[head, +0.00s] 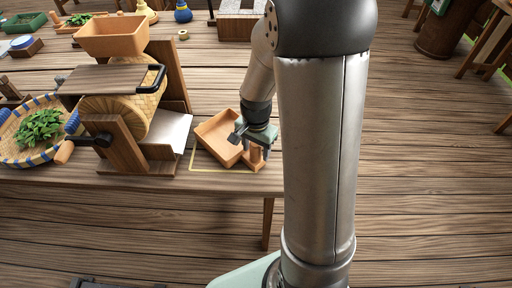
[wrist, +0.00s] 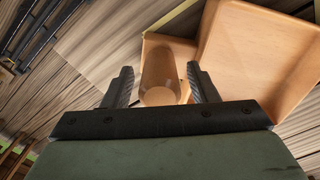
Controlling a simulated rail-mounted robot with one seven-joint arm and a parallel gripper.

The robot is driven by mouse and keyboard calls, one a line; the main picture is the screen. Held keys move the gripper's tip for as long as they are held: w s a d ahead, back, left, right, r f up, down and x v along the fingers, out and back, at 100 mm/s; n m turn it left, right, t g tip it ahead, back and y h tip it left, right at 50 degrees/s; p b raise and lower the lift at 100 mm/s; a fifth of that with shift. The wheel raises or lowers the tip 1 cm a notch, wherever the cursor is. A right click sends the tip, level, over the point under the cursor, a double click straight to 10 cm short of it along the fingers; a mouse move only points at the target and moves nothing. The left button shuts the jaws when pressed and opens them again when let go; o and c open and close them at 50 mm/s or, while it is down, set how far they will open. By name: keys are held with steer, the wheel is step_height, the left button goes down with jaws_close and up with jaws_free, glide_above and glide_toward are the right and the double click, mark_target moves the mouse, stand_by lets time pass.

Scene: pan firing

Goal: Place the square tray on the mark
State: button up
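The square tray (head: 212,140) is a shallow orange-brown wooden tray with a short round handle (head: 256,157). It lies at the table's front right, turned at an angle to the mark (head: 192,163), a thin yellow outline on the tabletop. The tray covers part of the outline. My gripper (head: 257,146) is down at the handle end. In the wrist view, the tray (wrist: 265,50) fills the upper right. The handle (wrist: 160,95) stands between my two fingers (wrist: 160,86), with small gaps showing on both sides. The gripper looks open around it.
A wooden stand with a woven drum (head: 125,108) and a sloping white sheet (head: 170,135) stands left of the mark. An orange box (head: 112,36) sits above it. A basket of green leaves (head: 38,128) lies farther left. The table's front edge is close below the mark.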

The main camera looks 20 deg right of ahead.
step_height(320, 180, up, 12)
steer(key=shift+f, duration=0.1)
steer(key=s+a+n, duration=0.3)
steer(key=s+n, duration=0.2)
steer(key=s, duration=0.3)
steer(key=s+a+n, duration=0.3)
steer(key=s+n, duration=0.3)
steer(key=s, duration=0.1)
steer(key=shift+s+a, duration=0.4)
